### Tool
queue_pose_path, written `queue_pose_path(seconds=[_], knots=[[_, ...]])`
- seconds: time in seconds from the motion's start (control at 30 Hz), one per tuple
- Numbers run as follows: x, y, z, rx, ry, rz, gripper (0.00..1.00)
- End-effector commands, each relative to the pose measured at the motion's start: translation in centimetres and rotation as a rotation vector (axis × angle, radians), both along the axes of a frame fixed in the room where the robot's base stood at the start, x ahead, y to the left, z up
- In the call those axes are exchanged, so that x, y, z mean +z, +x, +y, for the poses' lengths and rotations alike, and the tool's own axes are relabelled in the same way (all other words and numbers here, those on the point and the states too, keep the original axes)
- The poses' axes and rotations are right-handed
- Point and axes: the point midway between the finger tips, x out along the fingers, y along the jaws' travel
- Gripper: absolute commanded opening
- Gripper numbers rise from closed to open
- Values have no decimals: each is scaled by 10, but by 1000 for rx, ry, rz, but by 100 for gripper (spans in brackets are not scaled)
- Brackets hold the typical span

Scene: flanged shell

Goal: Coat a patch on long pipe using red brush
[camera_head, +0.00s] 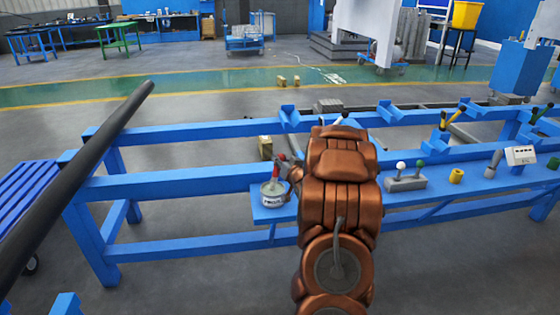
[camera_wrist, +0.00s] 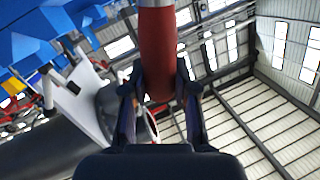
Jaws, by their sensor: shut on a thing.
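The long black pipe (camera_head: 92,170) runs diagonally along the left side of the head view, across the blue frame. My gripper (camera_wrist: 158,92) is shut on the red brush (camera_wrist: 159,55) in the wrist view, with its red handle between the fingers. In the head view a small red part of the brush (camera_head: 282,157) shows just above a labelled tin (camera_head: 272,201), left of my copper-coloured arm. The bristles are hidden, and I cannot tell whether they touch the tin. The pipe stands well left of my gripper.
The blue frame (camera_head: 190,184) spans the view, with a shelf holding the tin, a lever box (camera_head: 405,184), a yellow cup (camera_head: 456,176) and a white-faced device (camera_head: 520,156). A slatted blue cart (camera_head: 28,190) stands at the left. Floor beyond the frame is mostly open.

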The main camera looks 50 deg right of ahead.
Motion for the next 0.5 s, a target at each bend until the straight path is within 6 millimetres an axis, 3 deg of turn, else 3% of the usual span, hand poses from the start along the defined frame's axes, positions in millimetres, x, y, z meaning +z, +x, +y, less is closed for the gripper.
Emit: queue_pose_path(seconds=[0.27, 0.5], knots=[[0, 0, 0, 1, 1, 2, 0], [14, 0, 0, 0, 0, 1, 0]])
